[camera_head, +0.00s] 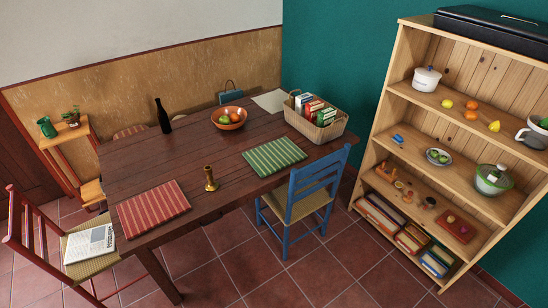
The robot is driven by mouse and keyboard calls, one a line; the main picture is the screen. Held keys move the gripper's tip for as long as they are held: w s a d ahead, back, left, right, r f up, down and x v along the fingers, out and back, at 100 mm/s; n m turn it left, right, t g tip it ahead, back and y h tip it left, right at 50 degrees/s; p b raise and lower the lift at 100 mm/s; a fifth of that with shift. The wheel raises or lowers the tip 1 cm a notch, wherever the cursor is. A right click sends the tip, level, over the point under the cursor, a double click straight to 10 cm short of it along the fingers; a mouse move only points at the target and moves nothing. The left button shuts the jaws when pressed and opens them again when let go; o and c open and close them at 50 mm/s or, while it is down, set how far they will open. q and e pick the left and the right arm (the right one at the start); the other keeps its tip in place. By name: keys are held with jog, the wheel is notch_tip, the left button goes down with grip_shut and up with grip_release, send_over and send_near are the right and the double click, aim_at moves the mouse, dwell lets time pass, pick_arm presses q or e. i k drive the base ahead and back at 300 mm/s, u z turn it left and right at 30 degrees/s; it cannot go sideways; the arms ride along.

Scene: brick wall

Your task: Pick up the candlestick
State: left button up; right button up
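A brass candlestick (210,178) stands upright on the dark wooden table (150,160), near its front edge. It sits between a red striped placemat (153,208) on its left and a green striped placemat (273,157) on its right, apart from both. It holds no visible candle. Neither of my grippers shows in the head view.
A blue chair (308,195) stands at the table's front right, a red chair (75,250) at its left end. A fruit bowl (229,118), dark bottle (163,116) and wicker basket (315,126) stand farther back. A wooden shelf (400,60) is at right. Floor in front is clear.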

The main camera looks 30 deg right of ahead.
aim_at(212, 186)
jog(key=u, duration=0.25)
jog(key=i, duration=1.2)
jog(key=z, duration=0.2)
